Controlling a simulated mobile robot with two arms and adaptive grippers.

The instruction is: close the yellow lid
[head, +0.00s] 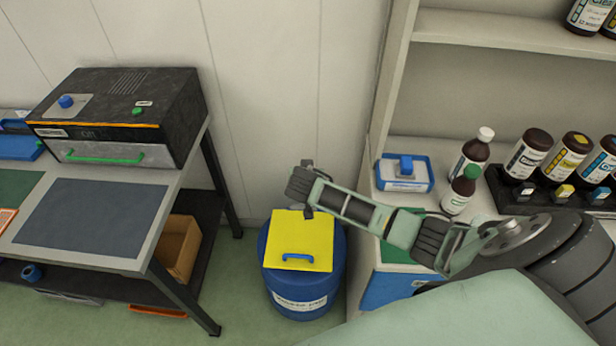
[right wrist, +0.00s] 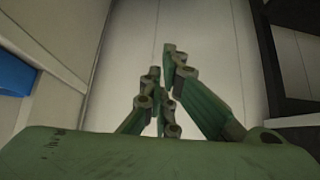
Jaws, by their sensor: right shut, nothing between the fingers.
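The yellow lid (head: 312,236) with its blue handle (head: 298,257) lies over the top of the blue drum (head: 296,298). It looks flat or nearly flat, with the handle towards the front; I cannot tell whether a small gap stays under it. My right arm reaches in from the right, and its gripper (head: 304,190) is over the lid's back edge. I cannot tell whether it touches the lid. In the right wrist view the gripper's fingers (right wrist: 170,62) are together and empty. The lid does not show there. My left gripper is not in view.
A workbench with a dark mat (head: 95,217) and a black box-shaped device (head: 120,115) stands left of the drum. A cabinet with brown bottles (head: 528,154) and a blue-white tray (head: 404,174) stands right. Floor (head: 235,290) is free between bench and drum.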

